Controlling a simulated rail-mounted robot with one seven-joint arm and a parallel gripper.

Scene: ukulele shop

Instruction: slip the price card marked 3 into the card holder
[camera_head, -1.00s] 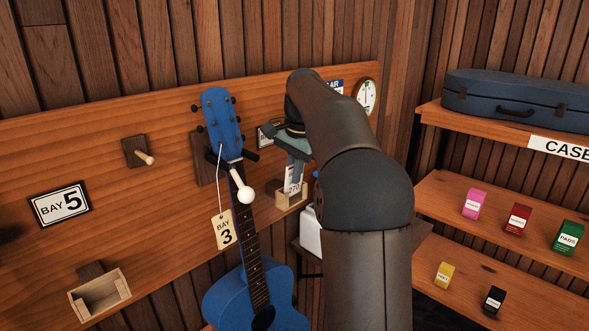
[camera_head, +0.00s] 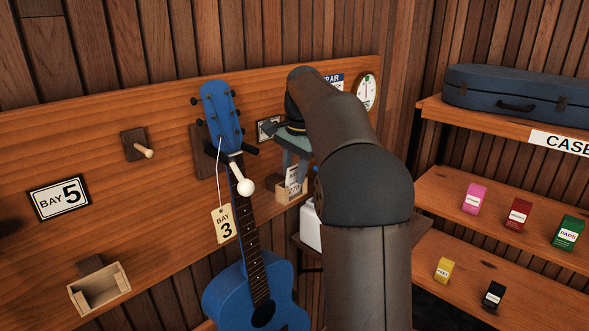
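A small white price card (camera_head: 292,173) stands upright at the wooden card holder (camera_head: 297,191) on the wall board, right of the blue ukulele. Its lower part is hidden by the holder's front, so it appears to be inside. Its print is too small to read fully. My gripper (camera_head: 294,166) points down at the card from above, its fingers around or beside the card's upper part. My arm covers part of this area, and I cannot tell whether the fingers still grip the card.
Another wooden holder (camera_head: 99,290) below the BAY 5 sign (camera_head: 59,201) is empty. Shelves (camera_head: 490,215) with small boxes stand right.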

